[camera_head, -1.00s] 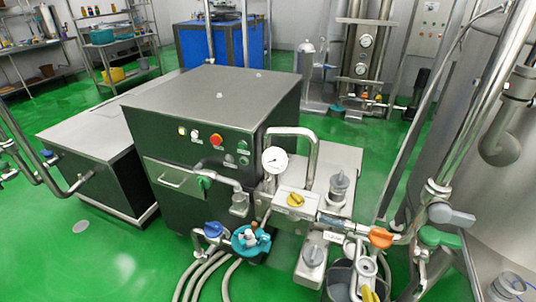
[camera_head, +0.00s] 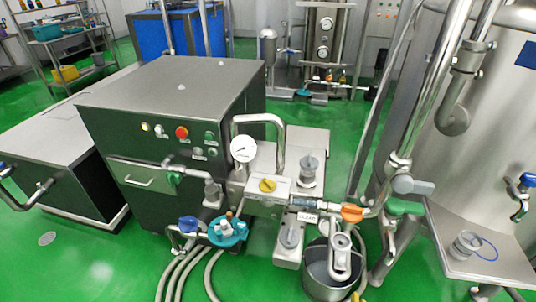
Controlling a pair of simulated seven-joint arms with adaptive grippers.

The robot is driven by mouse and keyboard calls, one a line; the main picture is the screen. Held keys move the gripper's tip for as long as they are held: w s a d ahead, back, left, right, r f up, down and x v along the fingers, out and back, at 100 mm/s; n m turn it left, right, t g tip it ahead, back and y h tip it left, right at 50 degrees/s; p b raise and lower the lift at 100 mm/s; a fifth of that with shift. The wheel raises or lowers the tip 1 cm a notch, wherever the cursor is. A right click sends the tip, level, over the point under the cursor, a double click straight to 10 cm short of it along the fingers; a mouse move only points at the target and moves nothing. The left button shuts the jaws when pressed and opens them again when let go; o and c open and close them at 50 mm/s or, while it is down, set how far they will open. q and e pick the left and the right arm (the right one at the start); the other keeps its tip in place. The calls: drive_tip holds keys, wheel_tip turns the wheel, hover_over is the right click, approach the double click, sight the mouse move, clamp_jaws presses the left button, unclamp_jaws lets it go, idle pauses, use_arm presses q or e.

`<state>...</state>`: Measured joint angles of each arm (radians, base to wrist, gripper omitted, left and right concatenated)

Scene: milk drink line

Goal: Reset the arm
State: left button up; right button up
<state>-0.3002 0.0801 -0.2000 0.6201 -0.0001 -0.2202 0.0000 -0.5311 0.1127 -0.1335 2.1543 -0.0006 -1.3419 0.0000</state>
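Neither of my grippers shows in the head view, and I see no part of my arms that I can be sure of. The view is of a milk line. A dark machine cabinet (camera_head: 160,160) with a steel top stands left of the middle. Its front carries a red button (camera_head: 181,132) and several other buttons. A round pressure gauge (camera_head: 242,149) stands at its right. Pipework with a yellow valve handle (camera_head: 267,185) and an orange valve handle (camera_head: 352,213) runs to the right.
A steel bucket (camera_head: 331,283) stands under the pipes at the bottom. A large steel tank (camera_head: 480,130) and a small steel table (camera_head: 485,262) are on the right. Hoses (camera_head: 180,277) lie at the front. Green floor (camera_head: 100,255) is clear at the lower left.

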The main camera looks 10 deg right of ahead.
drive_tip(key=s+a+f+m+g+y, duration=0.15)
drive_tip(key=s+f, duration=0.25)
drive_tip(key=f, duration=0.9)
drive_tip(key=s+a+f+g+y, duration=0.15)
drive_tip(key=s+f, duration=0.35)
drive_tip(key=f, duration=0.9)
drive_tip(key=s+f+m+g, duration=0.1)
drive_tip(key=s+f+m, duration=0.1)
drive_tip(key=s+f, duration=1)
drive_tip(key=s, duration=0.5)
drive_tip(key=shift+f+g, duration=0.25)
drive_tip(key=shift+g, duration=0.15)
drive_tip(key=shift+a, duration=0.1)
